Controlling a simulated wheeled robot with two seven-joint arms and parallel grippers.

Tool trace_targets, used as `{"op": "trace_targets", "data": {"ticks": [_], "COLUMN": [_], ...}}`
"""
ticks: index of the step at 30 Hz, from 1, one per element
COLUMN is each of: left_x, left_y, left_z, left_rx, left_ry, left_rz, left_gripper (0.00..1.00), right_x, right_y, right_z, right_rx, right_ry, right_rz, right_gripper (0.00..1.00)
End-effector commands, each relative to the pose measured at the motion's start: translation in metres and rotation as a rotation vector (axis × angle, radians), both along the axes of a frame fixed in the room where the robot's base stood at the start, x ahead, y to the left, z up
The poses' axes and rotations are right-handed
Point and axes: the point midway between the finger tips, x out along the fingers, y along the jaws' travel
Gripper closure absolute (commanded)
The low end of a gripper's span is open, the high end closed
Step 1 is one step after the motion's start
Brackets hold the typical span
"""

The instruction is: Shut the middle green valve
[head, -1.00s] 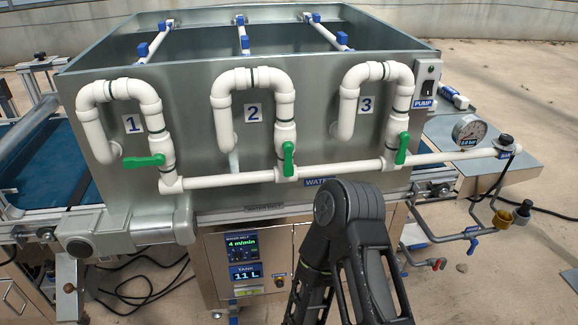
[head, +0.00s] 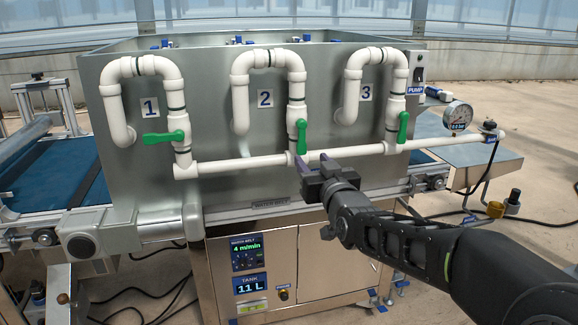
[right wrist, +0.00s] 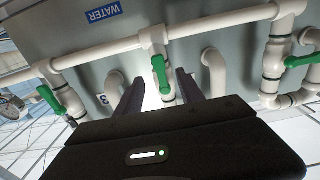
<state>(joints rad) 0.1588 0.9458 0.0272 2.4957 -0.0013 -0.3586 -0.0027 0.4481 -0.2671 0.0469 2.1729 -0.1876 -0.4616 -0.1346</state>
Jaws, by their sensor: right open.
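The middle green valve handle (head: 301,136) stands upright, in line with its white pipe, below the number 2 label (head: 265,98). My right gripper (head: 312,164) is open and empty, just below and in front of this handle, near the white supply pipe. In the right wrist view the middle green handle (right wrist: 160,74) appears between the two dark fingers (right wrist: 158,92), with no clear contact. My left gripper is out of view.
Green valve 1 (head: 164,137) has its handle crosswise to its pipe; green valve 3 (head: 402,127) has its handle along its pipe. The white supply pipe (head: 240,165) runs just below the valves. A pressure gauge (head: 457,115) stands at the right.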

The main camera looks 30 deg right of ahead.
Motion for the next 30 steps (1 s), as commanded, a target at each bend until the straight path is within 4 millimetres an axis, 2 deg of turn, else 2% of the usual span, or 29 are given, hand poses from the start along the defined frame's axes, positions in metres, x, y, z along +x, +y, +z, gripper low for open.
{"op": "trace_targets", "data": {"ticks": [13, 24, 30], "left_x": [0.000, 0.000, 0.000], "left_y": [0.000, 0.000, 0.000], "left_z": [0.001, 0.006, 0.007], "left_rx": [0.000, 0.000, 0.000], "left_ry": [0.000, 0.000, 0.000], "left_rz": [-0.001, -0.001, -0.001], "left_gripper": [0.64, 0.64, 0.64], "right_x": [0.007, 0.057, 0.073], "right_y": [-0.001, -0.018, -0.024], "right_z": [-0.003, -0.003, -0.003], "right_rx": [-0.005, -0.004, -0.004], "right_ry": [0.007, 0.008, 0.006], "right_rz": [0.003, 0.003, 0.002], "right_gripper": [0.55, 0.55, 0.55]}}
